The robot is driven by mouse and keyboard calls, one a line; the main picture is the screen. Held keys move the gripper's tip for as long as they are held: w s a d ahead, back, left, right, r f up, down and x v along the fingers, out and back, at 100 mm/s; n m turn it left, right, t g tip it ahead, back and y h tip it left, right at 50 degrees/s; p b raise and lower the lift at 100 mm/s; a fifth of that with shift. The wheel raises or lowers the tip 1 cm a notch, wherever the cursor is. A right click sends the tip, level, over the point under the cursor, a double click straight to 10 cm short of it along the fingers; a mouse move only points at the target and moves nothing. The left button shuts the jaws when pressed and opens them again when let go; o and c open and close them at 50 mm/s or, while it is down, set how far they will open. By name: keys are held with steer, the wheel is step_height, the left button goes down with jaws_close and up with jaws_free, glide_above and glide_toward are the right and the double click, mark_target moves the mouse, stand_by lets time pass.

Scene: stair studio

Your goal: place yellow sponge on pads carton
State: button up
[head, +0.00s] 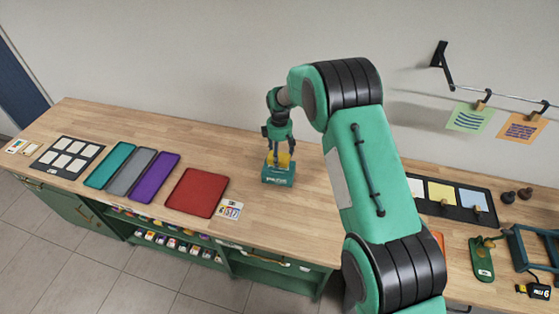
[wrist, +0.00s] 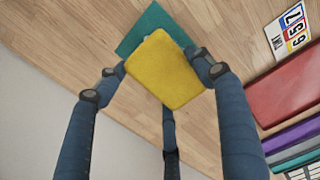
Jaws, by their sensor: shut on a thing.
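The yellow sponge (wrist: 165,70) is between the fingers of my gripper (wrist: 160,82) in the wrist view, and the fingers are shut on it. In the head view my gripper (head: 279,145) points down with the sponge (head: 283,159) at its tips. The teal pads carton (head: 278,176) stands on the wooden counter directly below the sponge. In the wrist view the carton (wrist: 150,27) shows past the sponge's upper edge, and the sponge hides much of it. The sponge is at the carton's top; I cannot tell whether they touch.
A red mat (head: 196,193) and a number card (head: 230,210) lie left of the carton. Purple (head: 155,174), grey and teal trays lie farther left. Bare counter (head: 232,150) lies behind the carton. A dark tray with colored notes (head: 441,193) is at right.

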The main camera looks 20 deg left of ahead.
mark_target(280, 154)
steer(key=shift+f, duration=0.15)
steer(key=shift+f, duration=1.6)
steer(key=shift+f, duration=0.2)
steer(key=o, duration=0.9)
steer(key=shift+o, duration=0.2)
steer(key=shift+r, duration=0.15)
step_height(280, 154, up, 12)
steer(key=shift+r, duration=0.1)
